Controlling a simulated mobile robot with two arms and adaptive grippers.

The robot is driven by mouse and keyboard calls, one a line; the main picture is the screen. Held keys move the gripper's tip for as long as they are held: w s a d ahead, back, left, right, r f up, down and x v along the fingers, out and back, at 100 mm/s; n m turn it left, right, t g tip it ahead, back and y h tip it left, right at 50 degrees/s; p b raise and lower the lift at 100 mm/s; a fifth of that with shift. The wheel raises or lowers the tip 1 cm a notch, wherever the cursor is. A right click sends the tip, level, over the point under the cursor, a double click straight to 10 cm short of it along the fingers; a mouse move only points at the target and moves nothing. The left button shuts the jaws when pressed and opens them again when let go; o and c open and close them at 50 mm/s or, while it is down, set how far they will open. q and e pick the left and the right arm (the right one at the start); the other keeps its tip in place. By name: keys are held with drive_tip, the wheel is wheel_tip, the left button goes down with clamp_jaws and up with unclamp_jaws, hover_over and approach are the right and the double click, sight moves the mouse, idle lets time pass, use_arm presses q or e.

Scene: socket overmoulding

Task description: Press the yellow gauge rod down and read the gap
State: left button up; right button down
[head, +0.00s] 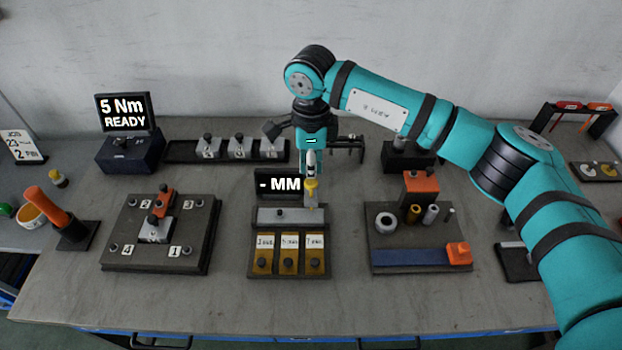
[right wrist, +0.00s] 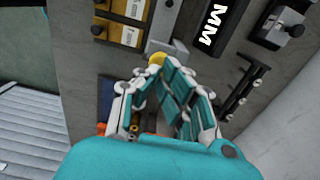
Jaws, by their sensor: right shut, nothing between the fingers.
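The yellow gauge rod (head: 311,188) stands upright at the right end of a grey gauge block (head: 282,215). Behind the block, a black display (head: 277,184) reads "- MM", with no number. My right gripper (head: 311,160) is shut and empty, pointing down directly over the rod's top. In the right wrist view the rod's yellow top (right wrist: 157,59) shows at the tips of my right gripper (right wrist: 164,64). I cannot tell whether the tips touch it. The rod's lower part is hidden. My left gripper is out of view.
Labelled yellow drawers or blocks (head: 289,252) sit in front of the gauge. A numbered fixture plate (head: 120,225) stands left, and a board (head: 385,240) with rings and pins stands right. A "5 Nm READY" display (head: 123,112) is at back left. The table front is clear.

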sight(311, 182)
drive_tip(key=shift+f+b, duration=2.25)
drive_tip(key=shift+f, duration=0.3)
drive_tip(key=shift+s+f, duration=0.1)
drive_tip(key=shift+f, duration=0.05)
idle(0.5)
drive_tip(key=shift+r+p, duration=1.55)
drive_tip(key=shift+r, duration=2.6)
drive_tip(key=shift+f, duration=0.1)
